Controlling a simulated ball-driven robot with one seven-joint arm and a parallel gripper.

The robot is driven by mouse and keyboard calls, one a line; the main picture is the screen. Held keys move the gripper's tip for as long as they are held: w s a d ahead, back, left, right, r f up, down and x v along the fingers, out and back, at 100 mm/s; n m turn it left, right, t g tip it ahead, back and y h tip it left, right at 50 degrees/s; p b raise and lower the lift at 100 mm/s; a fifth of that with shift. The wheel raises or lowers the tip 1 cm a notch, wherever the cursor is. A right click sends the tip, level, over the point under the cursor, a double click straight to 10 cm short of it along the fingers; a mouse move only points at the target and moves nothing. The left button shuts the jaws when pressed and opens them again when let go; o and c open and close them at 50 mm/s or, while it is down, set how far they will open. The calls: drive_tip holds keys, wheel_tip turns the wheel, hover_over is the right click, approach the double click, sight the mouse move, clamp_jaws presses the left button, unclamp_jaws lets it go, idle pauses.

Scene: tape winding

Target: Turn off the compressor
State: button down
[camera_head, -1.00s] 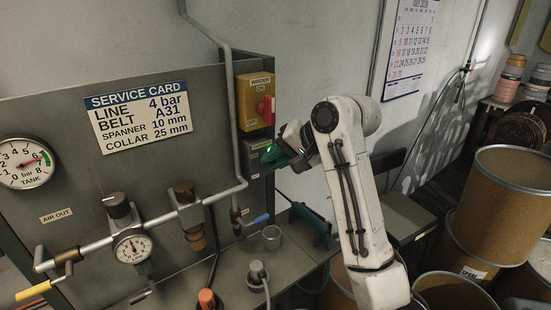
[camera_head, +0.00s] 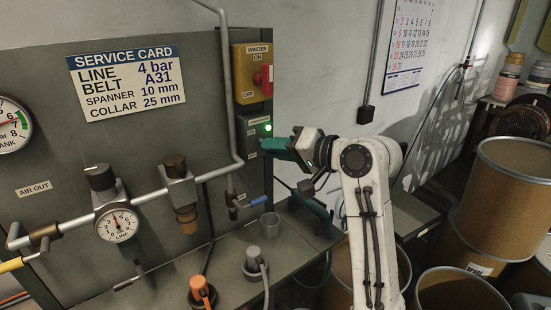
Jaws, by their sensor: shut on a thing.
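A small grey switch box (camera_head: 253,131) with a white label too small to read is mounted on the right edge of the grey panel, below the yellow winder box. A green lamp (camera_head: 267,128) glows on it. My gripper (camera_head: 272,145) reaches in from the right, its green fingers at the box's lower right side, just below the lamp. It is shut on what appears to be the box's switch, which the fingers hide. The switch's position cannot be seen.
The yellow winder box (camera_head: 252,73) with a red switch (camera_head: 266,78) is just above. A grey pipe (camera_head: 226,100) runs left of the switch box. A blue-handled valve (camera_head: 257,201) and a grey cup (camera_head: 269,225) are below. Cardboard drums (camera_head: 508,190) stand at right.

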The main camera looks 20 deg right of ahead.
wheel_tip(320, 180, down, 3)
drive_tip(key=n+t+y+b, duration=0.1)
drive_tip(key=t+y+b, duration=0.1)
drive_tip(key=b, duration=0.6)
drive_tip(key=shift+w+f+t+b, duration=0.15)
drive_tip(key=shift+t+b, duration=0.15)
drive_tip(key=shift+t, duration=0.4)
drive_tip(key=t+y+b, duration=0.1)
drive_tip(key=b, duration=0.3)
drive_tip(key=shift+w+f+n, duration=0.1)
drive_tip(key=shift+f+n, duration=0.1)
drive_tip(key=shift+n, duration=0.2)
drive_tip(key=shift+t+b, duration=0.3)
drive_tip(key=shift+b, duration=0.05)
drive_tip(key=c, duration=1.1)
unclamp_jaws()
drive_tip(key=shift+r+y, duration=0.1)
drive_tip(key=shift+y, duration=0.2)
drive_tip(key=b+v, duration=0.1)
drive_tip(key=v, duration=0.9)
drive_tip(key=shift+s+d, duration=0.15)
drive_tip(key=shift+s, duration=0.15)
